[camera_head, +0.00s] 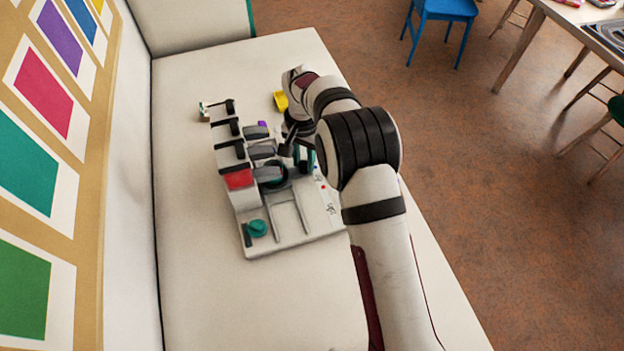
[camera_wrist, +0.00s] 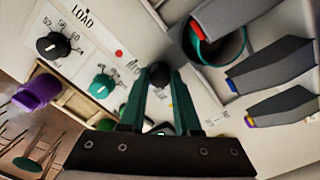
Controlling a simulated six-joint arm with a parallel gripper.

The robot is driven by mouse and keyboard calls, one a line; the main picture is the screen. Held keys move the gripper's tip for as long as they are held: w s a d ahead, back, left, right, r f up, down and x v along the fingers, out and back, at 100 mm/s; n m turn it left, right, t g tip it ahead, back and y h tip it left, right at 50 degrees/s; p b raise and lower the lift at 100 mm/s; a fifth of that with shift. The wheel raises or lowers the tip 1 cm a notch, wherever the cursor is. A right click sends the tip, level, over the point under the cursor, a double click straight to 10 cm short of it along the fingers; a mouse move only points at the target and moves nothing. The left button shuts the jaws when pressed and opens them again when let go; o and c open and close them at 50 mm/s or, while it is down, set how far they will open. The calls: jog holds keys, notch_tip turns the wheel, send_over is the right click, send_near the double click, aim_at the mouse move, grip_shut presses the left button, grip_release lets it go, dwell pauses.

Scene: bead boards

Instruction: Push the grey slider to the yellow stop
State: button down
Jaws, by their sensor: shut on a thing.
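My gripper (camera_wrist: 160,78) has its two teal fingers closed in on a small dark grey round knob, which I take to be the grey slider (camera_wrist: 160,73). The fingers hide part of the knob and most of its track. In the head view my gripper (camera_head: 296,152) is low over the right part of the white board (camera_head: 310,225), and my wrist hides what it holds. A small yellow mark (camera_wrist: 170,107) shows between the fingers in the wrist view. I cannot tell whether it is the yellow stop.
Grey levers with coloured tips (camera_wrist: 273,62) and a teal-rimmed round opening (camera_wrist: 198,52) lie beside my fingers. A black dial (camera_wrist: 54,46) and a teal dial (camera_wrist: 102,87) are on the other side. A yellow block (camera_head: 280,100) stands beyond the board. The near tabletop is clear.

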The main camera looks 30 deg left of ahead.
jog(key=shift+w+a, duration=1.95)
jog(key=c, duration=0.6)
grip_release()
jog(key=s+r+t, duration=0.2)
jog(key=s+r, duration=0.1)
jog(key=r, duration=0.4)
jog(key=s+r+t, duration=0.2)
jog(key=s+r, duration=0.2)
jog(key=r, duration=0.3)
jog(key=shift+t, duration=0.3)
jog(key=x, duration=1.5)
jog(key=shift+w+f, duration=0.2)
jog(key=shift+w, duration=0.05)
